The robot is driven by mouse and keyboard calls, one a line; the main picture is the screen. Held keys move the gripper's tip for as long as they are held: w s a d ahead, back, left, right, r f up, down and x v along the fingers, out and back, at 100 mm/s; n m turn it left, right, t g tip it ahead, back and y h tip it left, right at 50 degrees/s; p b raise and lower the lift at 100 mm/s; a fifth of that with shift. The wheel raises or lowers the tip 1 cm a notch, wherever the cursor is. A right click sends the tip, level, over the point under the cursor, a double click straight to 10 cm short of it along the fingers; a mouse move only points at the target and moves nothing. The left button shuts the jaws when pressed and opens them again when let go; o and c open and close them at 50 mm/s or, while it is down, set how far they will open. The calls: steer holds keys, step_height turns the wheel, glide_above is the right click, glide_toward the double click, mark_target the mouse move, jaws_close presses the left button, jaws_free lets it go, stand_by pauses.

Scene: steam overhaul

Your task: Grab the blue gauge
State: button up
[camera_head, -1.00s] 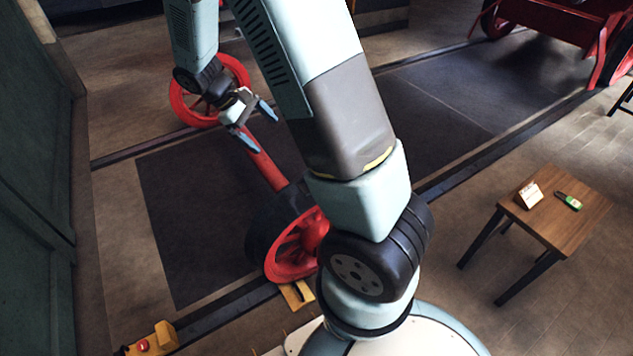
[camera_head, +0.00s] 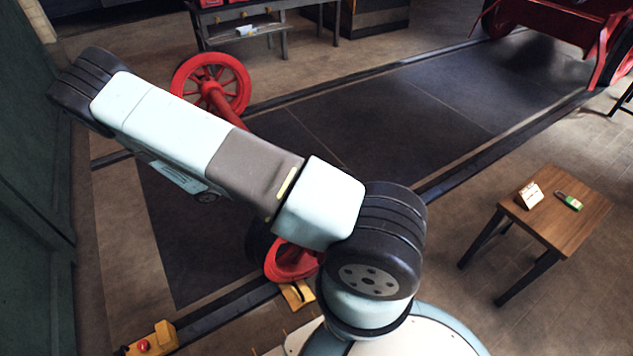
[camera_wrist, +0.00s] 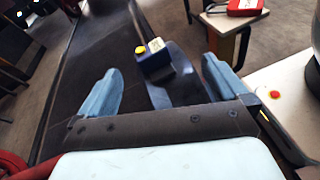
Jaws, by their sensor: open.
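My gripper (camera_wrist: 163,78) is open in the wrist view, with its two blue fingers apart and nothing held between them. A small dark blue block (camera_wrist: 155,66) with a yellow spot and a pale patch shows beyond the fingertips, in the gap between them. I cannot tell whether it is the blue gauge; no dial face is clear. In the head view my arm reaches to the left, and the gripper cannot be made out behind it. No blue gauge is clear in that view.
A red wheelset (camera_head: 210,85) lies behind my arm. A small wooden table (camera_head: 560,222) at right holds a card (camera_head: 530,195) and a green object (camera_head: 569,201). A yellow box (camera_head: 152,340) with a red button is at lower left. The dark floor mat (camera_head: 400,125) is mostly clear.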

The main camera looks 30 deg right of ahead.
steer(key=d+f+n+t+h, duration=0.1)
steer(key=f, duration=0.1)
steer(key=f+n+t+h, duration=0.1)
steer(key=f+n, duration=0.1)
steer(key=f, duration=0.1)
steer(key=d+f+n+t+h, duration=0.1)
steer(key=f, duration=0.2)
steer(key=shift+s+d+n, duration=0.15)
steer(key=shift+d+n, duration=0.15)
steer(key=shift+d, duration=0.05)
steer(key=d, duration=0.7)
steer(key=shift+w+d+f, duration=0.1)
steer(key=shift+w+d, duration=0.05)
steer(key=shift+w, duration=0.05)
steer(key=shift+w+d, duration=0.2)
steer(key=shift+d, duration=1.4)
steer(key=shift+w+d, duration=0.15)
steer(key=shift+d, duration=1.45)
steer(key=shift+c, duration=0.5)
steer(key=c, duration=1.1)
steer(key=shift+c, duration=0.2)
